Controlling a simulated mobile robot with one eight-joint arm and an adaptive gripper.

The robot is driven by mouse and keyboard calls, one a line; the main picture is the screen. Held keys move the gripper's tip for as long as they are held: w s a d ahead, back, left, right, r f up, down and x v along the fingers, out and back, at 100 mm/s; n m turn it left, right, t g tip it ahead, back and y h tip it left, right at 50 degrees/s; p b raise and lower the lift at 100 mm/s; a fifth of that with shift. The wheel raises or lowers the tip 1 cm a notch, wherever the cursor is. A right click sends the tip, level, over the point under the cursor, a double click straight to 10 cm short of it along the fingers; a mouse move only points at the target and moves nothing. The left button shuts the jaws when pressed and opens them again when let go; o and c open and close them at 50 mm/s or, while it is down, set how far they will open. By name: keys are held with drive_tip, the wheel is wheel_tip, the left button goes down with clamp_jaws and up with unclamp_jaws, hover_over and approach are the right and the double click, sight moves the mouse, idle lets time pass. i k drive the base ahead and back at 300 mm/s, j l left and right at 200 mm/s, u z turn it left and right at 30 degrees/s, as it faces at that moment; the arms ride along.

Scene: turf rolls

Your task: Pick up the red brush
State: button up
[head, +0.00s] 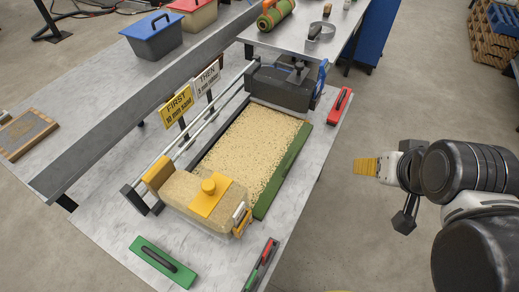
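A red block-shaped brush (339,106) with a dark handle on top lies on the grey table near its right edge, beside the dark box-shaped unit. My gripper (358,166), with yellow fingers, hangs over the floor to the right of the table. It is apart from the red brush, nearer the camera side and to the right. I cannot tell from this side view whether the fingers are open, and I see nothing held in them.
A similar green block (150,252) with a dark handle lies at the front. A narrow red-and-green tool (262,262) lies at the front-right edge. A sand-filled tray with a green rim (280,175), a clear yellow-capped hopper (185,190) and a dark unit (280,90) fill the middle.

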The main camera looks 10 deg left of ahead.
sight(335, 115)
drive_tip(key=i+l+u, duration=0.5)
drive_tip(key=l, duration=0.25)
drive_tip(key=i+l+u, duration=0.25)
drive_tip(key=l, duration=0.15)
drive_tip(key=i+l+u, duration=0.25)
drive_tip(key=l, duration=0.2)
drive_tip(key=l+u, duration=0.25)
drive_tip(key=l, duration=0.25)
drive_tip(key=i+l+u, duration=0.1)
drive_tip(key=l+u, duration=0.15)
drive_tip(key=l, duration=0.25)
drive_tip(key=l+u, duration=0.25)
drive_tip(key=l, duration=0.3)
